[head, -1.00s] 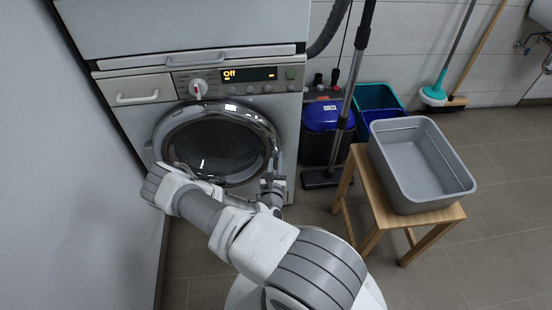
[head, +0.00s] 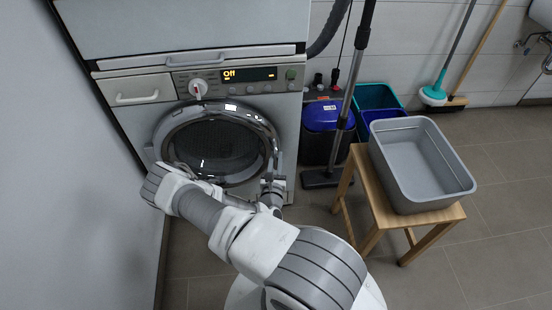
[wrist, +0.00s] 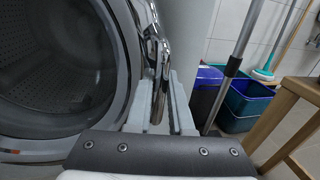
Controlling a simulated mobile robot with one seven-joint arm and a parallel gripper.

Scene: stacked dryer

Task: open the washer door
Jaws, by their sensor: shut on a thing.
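The washer (head: 288,130) stands at the left of the head view, with a round chrome-rimmed door (head: 262,118) around a dark drum window. My gripper (head: 272,187) is at the door's lower right edge. In the wrist view, my gripper's fingers (wrist: 161,100) are on both sides of a chrome part of the door, its handle (wrist: 158,72), and are shut on it. The perforated drum (wrist: 45,50) fills the left of that view. I cannot tell whether the door stands slightly off the washer front. My arm hides the area below the door.
A wooden stool (head: 452,217) with a grey basin (head: 422,190) stands at the right. Blue and teal bins (head: 375,97) and a vacuum tube (head: 347,100) are just right of the washer. A wall (head: 75,190) borders the left. Floor is clear at the far right.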

